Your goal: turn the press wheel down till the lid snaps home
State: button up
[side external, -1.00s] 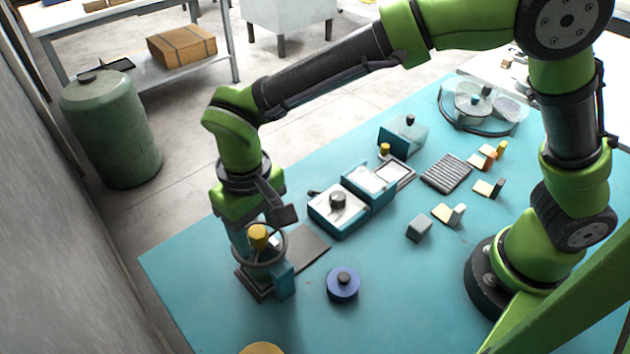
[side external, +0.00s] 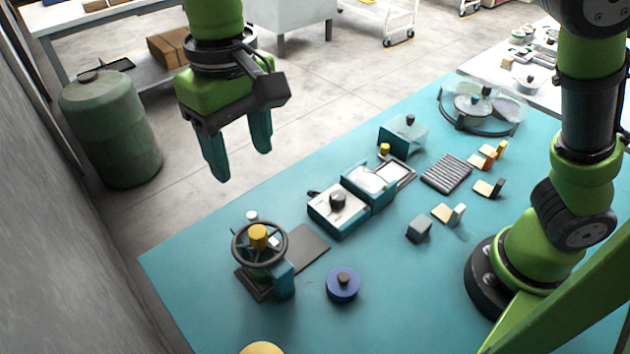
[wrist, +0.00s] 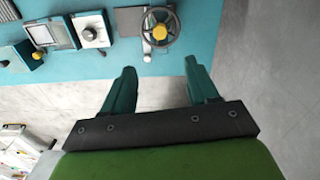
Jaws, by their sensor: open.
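The press wheel (side external: 260,243) is a dark ring with a yellow hub (side external: 258,236), on a small press with a dark base and a teal block (side external: 284,279) near the table's left corner. The wheel also shows in the wrist view (wrist: 160,27), beyond my fingertips. A small white piece (side external: 252,216) shows at the wheel's back edge; I cannot tell whether it is the lid. My gripper (side external: 240,166) has two teal fingers, spread open and empty. It hangs high above and behind the press, apart from it. What lies under the wheel is mostly hidden.
A dark flat plate (side external: 304,246) lies beside the press. A blue round piece (side external: 343,285) sits to its right. A white-topped box with a dark knob (side external: 338,205) and an open-lidded box (side external: 371,184) stand behind. The front middle of the blue table is clear.

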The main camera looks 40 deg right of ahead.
jog(key=shift+r, duration=0.55)
jog(key=w+d+f+m, duration=0.1)
jog(key=w+d+m, duration=0.1)
jog(key=w+d, duration=0.3)
jog(key=n+g+y, duration=0.1)
jog(key=n+y, duration=0.3)
jog(key=n, duration=1.8)
send_near(259, 231)
jog(key=x, duration=0.9)
jog(key=shift+f, duration=0.1)
